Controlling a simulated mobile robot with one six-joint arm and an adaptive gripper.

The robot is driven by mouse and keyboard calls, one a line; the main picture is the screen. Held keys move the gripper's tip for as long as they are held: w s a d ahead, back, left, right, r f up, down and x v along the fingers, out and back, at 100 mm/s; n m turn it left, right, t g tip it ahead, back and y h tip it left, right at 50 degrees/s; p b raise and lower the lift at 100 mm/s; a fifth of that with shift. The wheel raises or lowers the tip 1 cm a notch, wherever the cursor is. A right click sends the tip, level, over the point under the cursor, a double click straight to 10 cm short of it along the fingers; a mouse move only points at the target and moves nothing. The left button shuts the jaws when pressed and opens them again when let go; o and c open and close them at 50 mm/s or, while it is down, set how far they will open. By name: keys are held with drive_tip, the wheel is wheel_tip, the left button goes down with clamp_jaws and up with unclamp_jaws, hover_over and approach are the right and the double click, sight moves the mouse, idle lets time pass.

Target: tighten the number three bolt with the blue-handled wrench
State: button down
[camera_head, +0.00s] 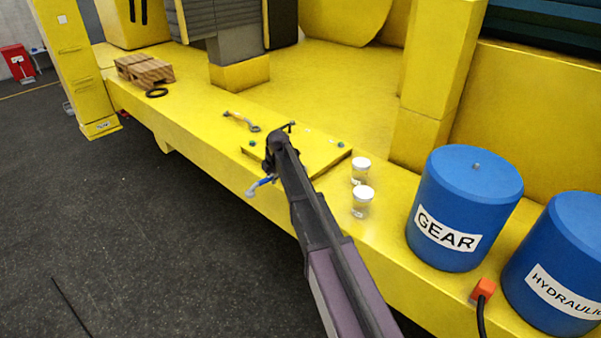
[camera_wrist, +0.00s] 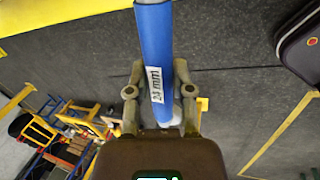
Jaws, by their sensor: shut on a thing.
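The blue-handled wrench (camera_wrist: 153,40) is between the fingers of my gripper (camera_wrist: 160,95) in the wrist view. Its handle carries a "24 mm" label. In the head view the wrench (camera_head: 262,184) sticks out to the left of my arm, over the front edge of the yellow deck. A raised yellow plate (camera_head: 318,150) lies under and beside my arm. Small green-blue bolt heads show on it, one at left (camera_head: 252,143) and one at right (camera_head: 340,144). My arm hides part of the plate. I cannot tell which bolt is number three.
Another wrench (camera_head: 242,121) lies on the deck behind the plate. Two clear jars (camera_head: 361,171) stand right of it. Blue GEAR (camera_head: 464,208) and HYDRAULIC (camera_head: 560,262) drums stand further right. Wooden blocks (camera_head: 144,70) and a black ring (camera_head: 157,93) lie at far left.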

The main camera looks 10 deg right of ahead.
drive_tip(key=shift+s+d, duration=0.1)
drive_tip(key=shift+s+d+n, duration=0.2)
drive_tip(key=shift+s+n, duration=0.2)
drive_tip(key=shift+r, duration=0.15)
idle(0.5)
drive_tip(key=shift+r+p, duration=2)
drive_tip(key=shift+p, duration=0.1)
drive_tip(key=c, duration=1)
unclamp_jaws()
drive_tip(key=shift+c, duration=0.2)
clamp_jaws()
